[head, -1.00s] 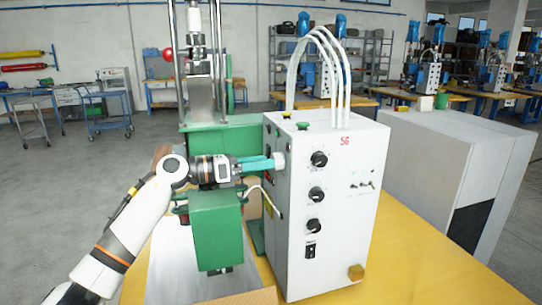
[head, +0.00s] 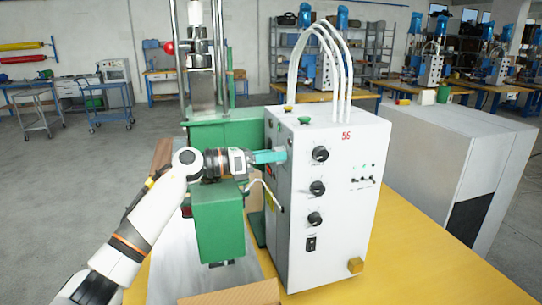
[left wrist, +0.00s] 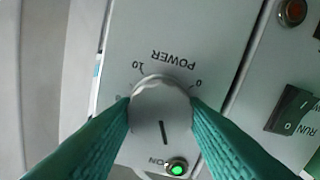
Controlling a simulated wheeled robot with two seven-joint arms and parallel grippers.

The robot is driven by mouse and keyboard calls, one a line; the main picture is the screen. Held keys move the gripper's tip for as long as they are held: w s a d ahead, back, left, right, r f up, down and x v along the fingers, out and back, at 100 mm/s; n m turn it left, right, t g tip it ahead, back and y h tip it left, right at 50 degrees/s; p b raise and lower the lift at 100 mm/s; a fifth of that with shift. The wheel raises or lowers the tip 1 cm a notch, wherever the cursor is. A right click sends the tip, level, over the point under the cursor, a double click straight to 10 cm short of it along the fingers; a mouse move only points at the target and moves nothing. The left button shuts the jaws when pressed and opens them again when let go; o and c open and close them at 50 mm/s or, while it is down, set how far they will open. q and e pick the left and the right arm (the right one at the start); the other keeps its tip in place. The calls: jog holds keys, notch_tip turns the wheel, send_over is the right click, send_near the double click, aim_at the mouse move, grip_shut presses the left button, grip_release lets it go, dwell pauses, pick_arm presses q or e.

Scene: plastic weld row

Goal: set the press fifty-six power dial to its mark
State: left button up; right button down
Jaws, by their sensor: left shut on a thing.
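The press labelled 56 has a white control box (head: 335,225). Its power dial (left wrist: 160,112) is a light grey round knob with a dark line, on the box's left side face. In the left wrist view the lettering POWER is upside down above the dial, and the dark line points down in the picture, slightly right. My left gripper (head: 282,155) is shut on the dial, with one teal finger on each side. In the head view the fingers and the box edge mostly hide the dial. My right gripper is out of view.
A lit green lamp (left wrist: 177,168) marked ON is close below the dial, and a black RUN rocker switch (left wrist: 292,110) is at right. In the head view, the green press body (head: 218,222) stands just under my left wrist. The yellow table (head: 420,265) is clear at right.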

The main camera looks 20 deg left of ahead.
pick_arm(q)
jog(key=shift+w+f+n+p, duration=0.1)
jog(key=shift+n+p, duration=4.4)
jog(key=shift+n, duration=0.85)
jog(key=shift+f+n+p, duration=0.1)
jog(key=shift+n+p, duration=4.35)
jog(key=shift+n, duration=0.9)
jog(key=o, duration=1)
jog(key=shift+c, duration=0.2)
jog(key=shift+a, duration=0.1)
